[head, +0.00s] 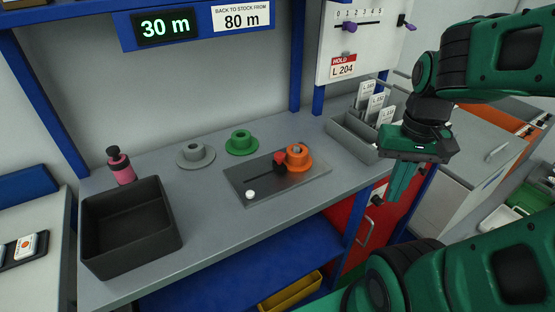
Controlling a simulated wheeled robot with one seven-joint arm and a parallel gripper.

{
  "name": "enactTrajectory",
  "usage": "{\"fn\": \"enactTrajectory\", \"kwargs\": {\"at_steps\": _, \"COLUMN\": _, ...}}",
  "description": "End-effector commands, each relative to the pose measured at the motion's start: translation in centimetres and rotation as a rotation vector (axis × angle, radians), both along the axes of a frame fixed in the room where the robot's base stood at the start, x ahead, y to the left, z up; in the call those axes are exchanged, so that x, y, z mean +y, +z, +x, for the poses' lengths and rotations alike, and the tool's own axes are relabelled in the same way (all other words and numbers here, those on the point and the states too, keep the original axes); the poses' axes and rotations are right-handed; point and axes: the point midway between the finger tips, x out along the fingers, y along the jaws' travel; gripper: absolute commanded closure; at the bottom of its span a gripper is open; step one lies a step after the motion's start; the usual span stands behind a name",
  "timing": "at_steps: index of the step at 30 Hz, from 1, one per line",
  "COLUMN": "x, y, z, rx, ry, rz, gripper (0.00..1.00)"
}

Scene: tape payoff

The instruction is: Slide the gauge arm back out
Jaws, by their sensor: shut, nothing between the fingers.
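A grey metal plate (310,183) lies on the bench with a dark straight slot running along it. A red-topped black slider (280,163), which looks like the gauge arm, stands at the right part of the slot. It is close beside an orange tape reel (298,158) on a spindle; I cannot tell whether they touch. A white round knob (250,195) is at the plate's left end. My gripper (396,195) points down, shut and empty, to the right of the plate and apart from it, in front of the bench's edge.
Grey (195,155) and green (241,142) reels stand behind the plate. A black bin (130,228) and a pink bottle (120,166) are at left. A grey card tray (352,137) is at right. A display (166,27) reads 30 m; a sign (241,17) reads 80 m.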

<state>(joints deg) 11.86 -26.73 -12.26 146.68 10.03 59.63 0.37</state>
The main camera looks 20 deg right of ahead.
Motion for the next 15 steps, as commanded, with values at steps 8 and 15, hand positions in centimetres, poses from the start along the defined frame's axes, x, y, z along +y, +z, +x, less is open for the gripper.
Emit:
{"fn": "enactTrajectory", "kwargs": {"at_steps": 8, "x": 1.1, "y": 1.9, "z": 3.0, "rx": -0.058, "ry": 0.245, "rz": 0.037, "gripper": 0.59}}
{"fn": "enactTrajectory", "kwargs": {"at_steps": 15, "x": 6.1, "y": 5.8, "z": 14.3, "rx": -0.223, "ry": 1.035, "rz": 0.131, "gripper": 0.59}}
